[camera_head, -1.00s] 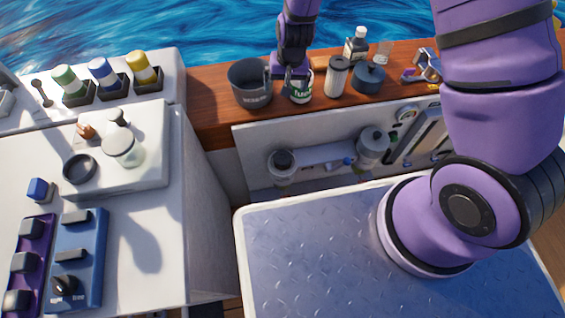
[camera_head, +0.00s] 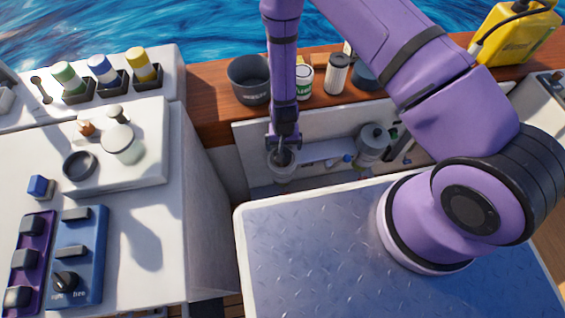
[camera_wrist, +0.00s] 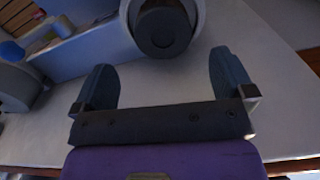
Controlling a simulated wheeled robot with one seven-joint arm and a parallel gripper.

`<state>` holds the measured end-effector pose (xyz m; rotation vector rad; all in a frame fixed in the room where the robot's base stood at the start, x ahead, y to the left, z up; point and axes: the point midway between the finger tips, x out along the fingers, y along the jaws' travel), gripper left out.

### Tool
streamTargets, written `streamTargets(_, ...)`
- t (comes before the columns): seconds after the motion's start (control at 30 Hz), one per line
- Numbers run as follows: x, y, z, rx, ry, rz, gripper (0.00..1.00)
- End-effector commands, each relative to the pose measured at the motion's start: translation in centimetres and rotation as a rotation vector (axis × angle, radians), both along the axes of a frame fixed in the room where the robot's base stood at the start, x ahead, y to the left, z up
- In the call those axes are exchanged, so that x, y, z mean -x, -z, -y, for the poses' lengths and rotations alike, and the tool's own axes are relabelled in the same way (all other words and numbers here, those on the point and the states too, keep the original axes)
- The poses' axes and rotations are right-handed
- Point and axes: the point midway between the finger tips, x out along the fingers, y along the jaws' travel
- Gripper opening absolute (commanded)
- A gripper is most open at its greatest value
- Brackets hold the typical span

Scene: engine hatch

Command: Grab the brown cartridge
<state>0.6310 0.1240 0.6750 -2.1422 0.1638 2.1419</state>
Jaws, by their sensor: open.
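A dark round cartridge end (camera_wrist: 165,30) stands in a white round housing (camera_wrist: 199,12) at the top of the wrist view. It looks dark grey-brown, and I take it for the brown cartridge. In the head view the housing (camera_head: 284,176) sits at the left of the hatch recess, and my gripper hides most of the cartridge there. My gripper (camera_head: 284,153) is over this housing. In the wrist view my gripper (camera_wrist: 162,62) is open, its two fingers spread with nothing between them. The cartridge end lies beyond the fingertips, roughly centred between them.
A grey pot (camera_head: 249,82), a white-green can (camera_head: 302,84) and a white cylinder with a dark cap (camera_head: 336,74) stand on the wooden ledge. A second canister (camera_head: 372,143) is right of the housing in the recess. A white cabinet (camera_head: 208,215) borders the left.

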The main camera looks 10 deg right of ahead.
Motion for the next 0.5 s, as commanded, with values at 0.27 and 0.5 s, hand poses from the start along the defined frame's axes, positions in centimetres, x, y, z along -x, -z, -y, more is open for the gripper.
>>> streamTargets(0.27, 0.0, 1.8, -0.1, 0.0, 0.0, -0.001, 1.0)
streamTargets(0.5, 0.1, 4.9, -0.4, 0.001, 0.001, -0.001, 1.0)
